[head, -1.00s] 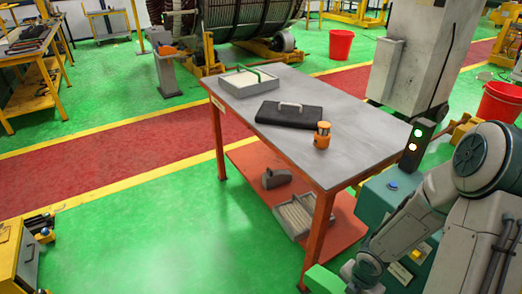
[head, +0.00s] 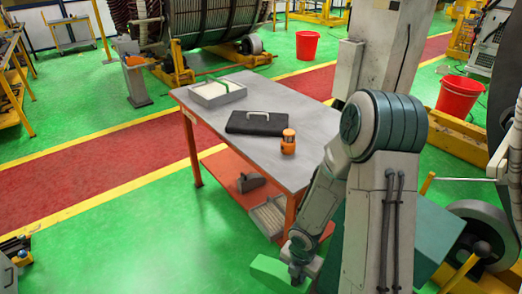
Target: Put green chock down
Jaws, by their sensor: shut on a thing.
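The green chock (head: 279,271) is a pale green block at the bottom of the head view, held low beside the front end of the table, above the green floor. My gripper (head: 297,262) is shut on it at its right end. The fingers are small and partly hidden by the wrist. Whether the chock touches anything below cannot be told.
A grey-topped table (head: 213,110) with orange legs carries a tray (head: 217,96), a black case (head: 259,124) and an orange lantern-like item (head: 288,143). Its red lower shelf (head: 226,169) holds a grey wedge (head: 250,182) and a crate (head: 268,214). Open green floor lies left.

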